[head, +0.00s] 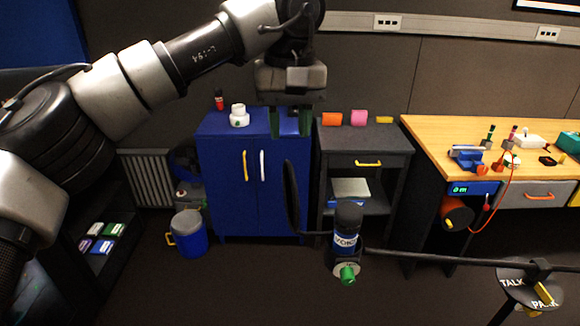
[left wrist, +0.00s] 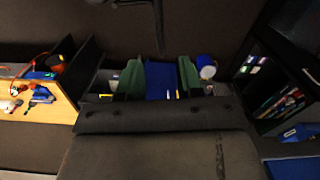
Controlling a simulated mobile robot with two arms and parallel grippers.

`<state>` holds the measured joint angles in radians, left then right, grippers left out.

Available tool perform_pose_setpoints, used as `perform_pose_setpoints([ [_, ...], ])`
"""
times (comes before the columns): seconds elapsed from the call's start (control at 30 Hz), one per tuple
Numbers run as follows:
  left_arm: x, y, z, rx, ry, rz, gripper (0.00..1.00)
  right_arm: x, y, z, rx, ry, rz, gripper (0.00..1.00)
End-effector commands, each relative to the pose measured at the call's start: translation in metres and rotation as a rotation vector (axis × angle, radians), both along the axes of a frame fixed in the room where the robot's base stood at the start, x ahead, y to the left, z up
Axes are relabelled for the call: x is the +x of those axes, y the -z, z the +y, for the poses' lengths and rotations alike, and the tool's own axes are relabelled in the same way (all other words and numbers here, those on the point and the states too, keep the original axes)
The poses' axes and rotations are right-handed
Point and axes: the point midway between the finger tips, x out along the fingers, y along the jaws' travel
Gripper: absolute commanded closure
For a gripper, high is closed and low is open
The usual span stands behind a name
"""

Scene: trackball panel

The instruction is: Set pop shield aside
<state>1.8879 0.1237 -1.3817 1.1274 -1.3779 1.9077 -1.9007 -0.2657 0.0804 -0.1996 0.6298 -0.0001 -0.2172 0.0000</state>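The pop shield (head: 291,197) is a thin black disc seen nearly edge-on in the head view. It stands upright to the left of a black microphone (head: 348,217) with a blue-and-white band and a green knob below. A thin dark stem joins them. My left gripper (head: 290,134) points down above the disc, its two dark green fingers apart and nothing between them. In the left wrist view, the open fingers (left wrist: 162,80) show with a dark upright strip, apparently the pop shield (left wrist: 159,27), beyond them. My right gripper is out of view.
A dark boom (head: 435,258) runs right from the microphone to a round plate (head: 527,283) marked TALK and PARK, with a yellow lever. Behind stand a blue cabinet (head: 225,190), a dark side table (head: 365,143) and a cluttered wooden workbench (head: 440,135).

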Motion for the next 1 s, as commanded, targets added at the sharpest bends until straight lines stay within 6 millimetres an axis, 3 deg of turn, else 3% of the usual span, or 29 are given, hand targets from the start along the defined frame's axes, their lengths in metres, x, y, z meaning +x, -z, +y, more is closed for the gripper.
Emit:
perform_pose_setpoints([
  [0.2,-0.001,0.036,0.000,-0.001,0.002,0.007,0.64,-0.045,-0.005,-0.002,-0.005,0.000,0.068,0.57],
  [0.3,-0.001,0.056,0.000,-0.001,0.002,0.007,0.64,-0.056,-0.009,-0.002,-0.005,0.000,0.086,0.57],
  [0.43,-0.002,0.078,0.000,-0.003,0.001,0.007,0.64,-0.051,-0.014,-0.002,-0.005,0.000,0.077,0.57],
  [0.67,-0.002,0.100,-0.001,-0.004,0.001,0.004,0.64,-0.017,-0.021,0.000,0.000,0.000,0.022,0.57],
  [0.97,-0.002,0.103,-0.001,-0.006,0.000,0.003,0.64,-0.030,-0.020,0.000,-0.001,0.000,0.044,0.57],
  [1.0,-0.002,0.103,-0.001,-0.006,0.000,0.003,0.68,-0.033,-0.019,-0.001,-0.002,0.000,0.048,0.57],
])
